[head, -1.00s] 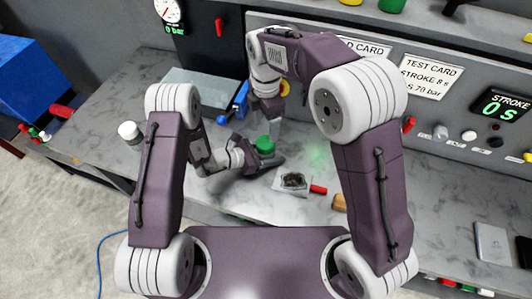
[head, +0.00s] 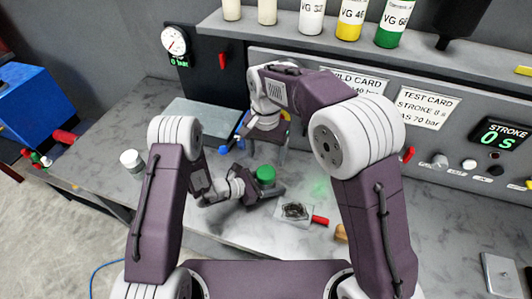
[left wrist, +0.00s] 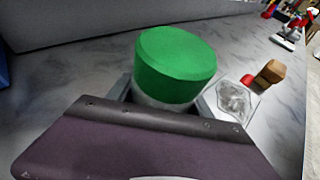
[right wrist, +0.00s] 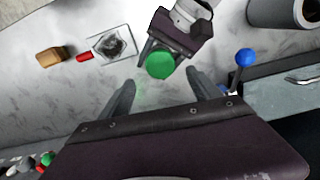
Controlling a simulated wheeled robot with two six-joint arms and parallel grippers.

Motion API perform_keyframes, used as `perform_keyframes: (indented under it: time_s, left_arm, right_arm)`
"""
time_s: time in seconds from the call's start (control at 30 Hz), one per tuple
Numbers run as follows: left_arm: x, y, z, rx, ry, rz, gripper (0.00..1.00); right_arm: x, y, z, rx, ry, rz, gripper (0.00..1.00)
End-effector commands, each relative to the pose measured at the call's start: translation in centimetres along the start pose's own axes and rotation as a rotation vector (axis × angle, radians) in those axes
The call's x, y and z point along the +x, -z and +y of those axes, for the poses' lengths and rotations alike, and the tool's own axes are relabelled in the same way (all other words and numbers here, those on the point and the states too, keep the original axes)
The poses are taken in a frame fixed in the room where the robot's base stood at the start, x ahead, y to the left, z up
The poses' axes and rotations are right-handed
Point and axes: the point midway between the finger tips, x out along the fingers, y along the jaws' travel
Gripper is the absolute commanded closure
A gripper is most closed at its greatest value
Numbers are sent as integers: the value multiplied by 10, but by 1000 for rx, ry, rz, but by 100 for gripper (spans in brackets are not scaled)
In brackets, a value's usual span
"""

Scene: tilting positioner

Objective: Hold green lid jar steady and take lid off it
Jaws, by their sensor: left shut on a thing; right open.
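The jar with a green lid (head: 266,174) stands upright on the bench, and its lid is on. In the left wrist view the green lid (left wrist: 176,64) rises above my left gripper (left wrist: 165,98), which is shut around the pale jar body below the lid. My left gripper (head: 262,191) also shows in the head view. My right gripper (right wrist: 160,95) is open and empty. In the right wrist view the green lid (right wrist: 160,65) lies beyond and between its fingertips, apart from them. In the head view my right gripper (head: 266,150) is above and behind the jar.
A clear bag with dark contents (head: 295,211), a red-handled tool (head: 320,220) and a brown block (head: 341,232) lie right of the jar. A white-lidded jar (head: 131,160) stands left. A blue-knobbed lever (right wrist: 244,58) is near my right gripper. The control panel (head: 440,125) stands behind.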

Motion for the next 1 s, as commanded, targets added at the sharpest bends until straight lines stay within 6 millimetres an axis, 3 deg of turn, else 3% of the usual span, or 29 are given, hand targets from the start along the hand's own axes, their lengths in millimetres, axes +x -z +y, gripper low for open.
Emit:
perform_keyframes:
  time_s: [0.2, 0.4, 0.7, 1.0]
  left_arm:
    - [0, 0, 0, 0, 0, 0, 100]
    - [0, 0, 0, 0, 0, 0, 100]
    - [0, 0, 0, 0, 0, 0, 100]
    - [0, 0, 0, 0, 0, 0, 100]
  right_arm:
    - [0, 0, 0, 657, 0, 0, 27]
    - [0, 0, 0, 1026, 0, 1, 27]
    - [5, -1, 0, 1118, -1, 0, 27]
    - [58, -1, 0, 1116, -3, -1, 27]
